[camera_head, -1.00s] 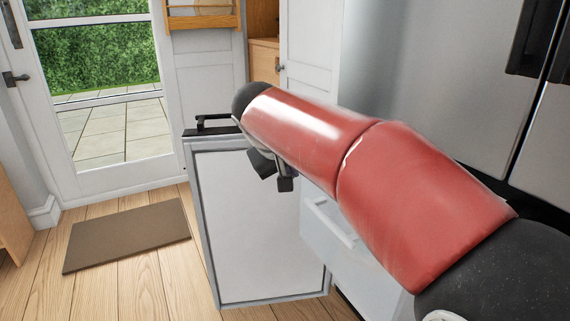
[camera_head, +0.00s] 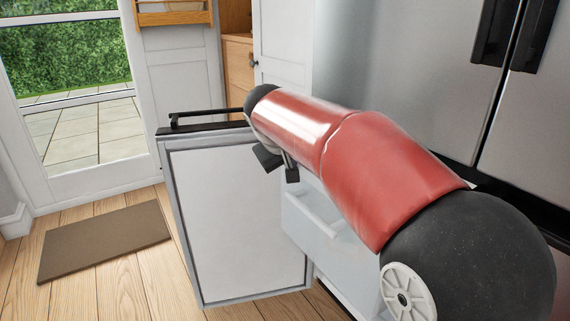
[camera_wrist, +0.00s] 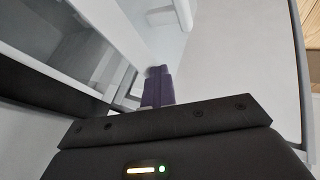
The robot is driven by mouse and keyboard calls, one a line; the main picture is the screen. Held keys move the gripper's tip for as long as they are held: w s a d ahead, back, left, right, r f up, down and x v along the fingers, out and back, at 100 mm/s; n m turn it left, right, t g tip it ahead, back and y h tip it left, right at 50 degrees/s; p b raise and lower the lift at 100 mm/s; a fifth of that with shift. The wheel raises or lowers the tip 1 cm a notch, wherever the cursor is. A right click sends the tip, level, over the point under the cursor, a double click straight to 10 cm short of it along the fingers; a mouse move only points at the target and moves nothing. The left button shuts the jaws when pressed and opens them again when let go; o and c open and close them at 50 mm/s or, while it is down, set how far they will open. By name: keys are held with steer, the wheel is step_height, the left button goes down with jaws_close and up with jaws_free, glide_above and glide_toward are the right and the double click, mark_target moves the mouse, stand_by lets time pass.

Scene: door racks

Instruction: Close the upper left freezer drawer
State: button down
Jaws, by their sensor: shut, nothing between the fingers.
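A white freezer drawer (camera_head: 325,245) with a pale front handle (camera_head: 308,217) shows below my red arm, partly hidden by it. It appears to stand out from the freezer. The freezer door (camera_head: 240,225) stands open to its left, with its white inner panel facing me. My gripper (camera_head: 277,164) is shut and empty, in front of the upper part of the open door and above and left of the drawer handle. In the wrist view, the fingers (camera_wrist: 158,88) are together, with white drawer or shelf edges (camera_wrist: 85,55) to their left and the door panel (camera_wrist: 235,70) to their right.
The open door carries a black handle (camera_head: 205,122) on its top edge. Steel fridge doors (camera_head: 410,80) rise at the right. A brown mat (camera_head: 105,240) lies on the wooden floor at the left, near a glazed door (camera_head: 80,120). Open floor lies left of the freezer door.

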steer(key=w+d+p, duration=0.3)
steer(key=w+d, duration=0.4)
steer(key=d, duration=0.3)
steer(key=shift+d, duration=0.3)
steer(key=shift+a, duration=0.1)
